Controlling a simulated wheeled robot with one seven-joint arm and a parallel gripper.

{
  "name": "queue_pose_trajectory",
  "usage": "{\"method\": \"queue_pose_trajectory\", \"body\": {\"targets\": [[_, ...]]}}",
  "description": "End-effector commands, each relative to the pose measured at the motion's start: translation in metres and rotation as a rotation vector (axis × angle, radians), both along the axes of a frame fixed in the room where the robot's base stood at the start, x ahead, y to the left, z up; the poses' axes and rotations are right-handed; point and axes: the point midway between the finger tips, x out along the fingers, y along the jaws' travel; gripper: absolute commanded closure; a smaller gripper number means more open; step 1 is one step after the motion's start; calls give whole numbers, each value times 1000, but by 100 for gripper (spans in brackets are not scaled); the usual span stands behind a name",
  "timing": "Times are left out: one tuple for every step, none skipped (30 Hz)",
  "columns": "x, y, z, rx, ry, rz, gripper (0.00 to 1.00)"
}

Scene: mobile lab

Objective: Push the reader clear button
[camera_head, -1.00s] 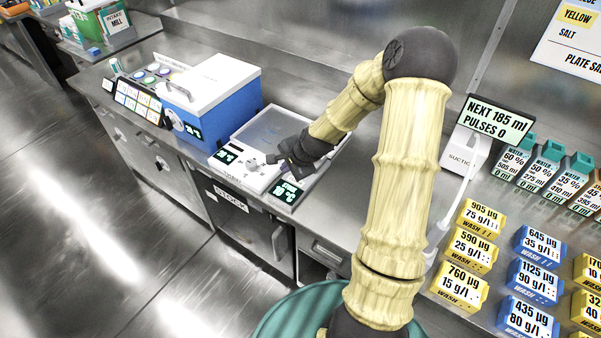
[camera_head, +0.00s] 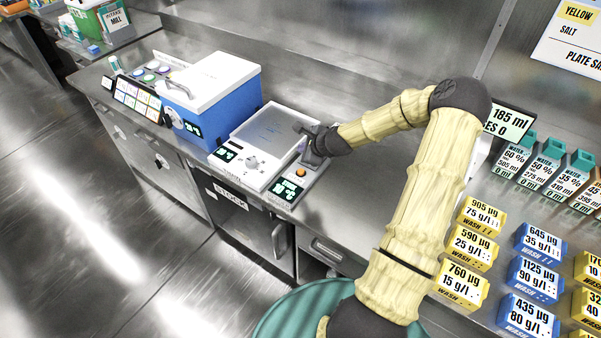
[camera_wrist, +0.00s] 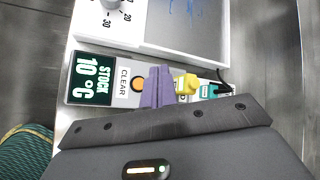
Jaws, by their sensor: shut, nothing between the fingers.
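The reader (camera_head: 288,189) is a narrow grey box with a dark display at its front end. Its round orange button (camera_head: 301,172) is uncovered in the head view. In the wrist view the button (camera_wrist: 138,85) sits between the CLEAR label (camera_wrist: 123,82) and my fingers, partly hidden by them. The display (camera_wrist: 95,79) reads STOCK 10 °C. My gripper (camera_head: 312,158) is shut and empty, just behind the button over the reader's rear part. Its purplish fingers (camera_wrist: 157,87) show in the wrist view; I cannot tell whether they touch anything.
A white device with a flat tray and a dial (camera_head: 252,162) stands left of the reader. A blue and white box (camera_head: 218,95) is farther left. Yellow and blue labelled blocks (camera_head: 470,248) stand at right. Small yellow (camera_wrist: 187,85) and teal items lie beyond my fingers.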

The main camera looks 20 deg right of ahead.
Motion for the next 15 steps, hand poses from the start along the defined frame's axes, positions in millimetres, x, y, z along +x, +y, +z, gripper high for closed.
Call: {"method": "queue_pose_trajectory", "body": {"targets": [[0,0,-11,0,1,1,100],[0,0,-14,1,1,0,100],[0,1,-20,1,2,0,100],[0,1,-23,1,2,0,100],[0,1,-27,1,2,0,100],[0,1,-32,1,2,0,100],[0,1,-35,1,2,0,100],[0,1,-39,1,1,2,100],[0,1,-44,1,1,2,100],[0,1,-47,0,0,2,100],[0,1,-51,0,0,2,100],[0,1,-55,0,0,2,100],[0,1,-59,0,0,2,100],[0,1,-62,1,0,1,100],[0,1,-66,1,0,1,100]]}}
